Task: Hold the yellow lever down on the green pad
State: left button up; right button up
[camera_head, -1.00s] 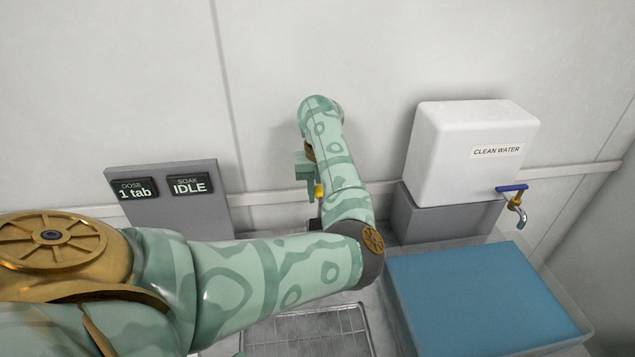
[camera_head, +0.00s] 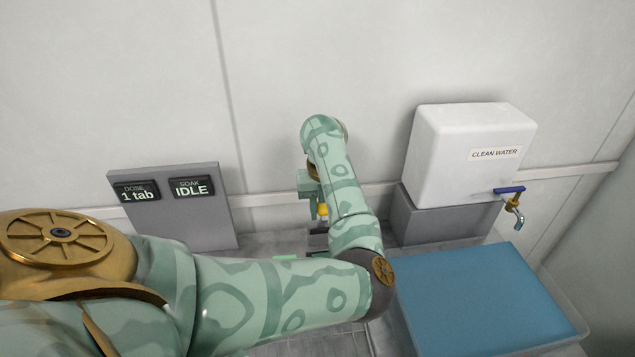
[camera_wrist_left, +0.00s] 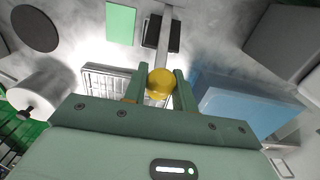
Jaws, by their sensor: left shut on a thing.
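My left gripper (camera_head: 317,212) points down near the wall, in the middle of the head view. It is shut on the yellow lever's rounded knob (camera_wrist_left: 160,84), which sits between the two fingers in the left wrist view. A bit of yellow (camera_head: 323,210) also shows beside the fingers in the head view. The green pad (camera_wrist_left: 121,23) lies flat on the counter, apart from the knob in the wrist view. In the head view only a thin strip of it (camera_head: 286,257) shows above my arm. My right gripper is not in view.
A grey panel (camera_head: 214,226) reading "1 tab" and "IDLE" stands left. A white water tank (camera_head: 460,160) with a tap and a blue-filled tub (camera_head: 485,300) stand right. A wire rack (camera_wrist_left: 100,80), a dark block (camera_wrist_left: 152,32) and a white cylinder (camera_wrist_left: 45,90) show in the wrist view.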

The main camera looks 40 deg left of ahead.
pick_arm(q)
jog(key=shift+s+d+f, duration=0.25)
jog(key=shift+s+d, duration=0.15)
jog(key=shift+d, duration=0.2)
jog(key=shift+d+f, duration=0.1)
jog(key=shift+s+d+f+p, duration=0.3)
jog(key=shift+s+d+f, duration=0.3)
jog(key=shift+s+d, duration=0.2)
jog(key=shift+d, duration=0.1)
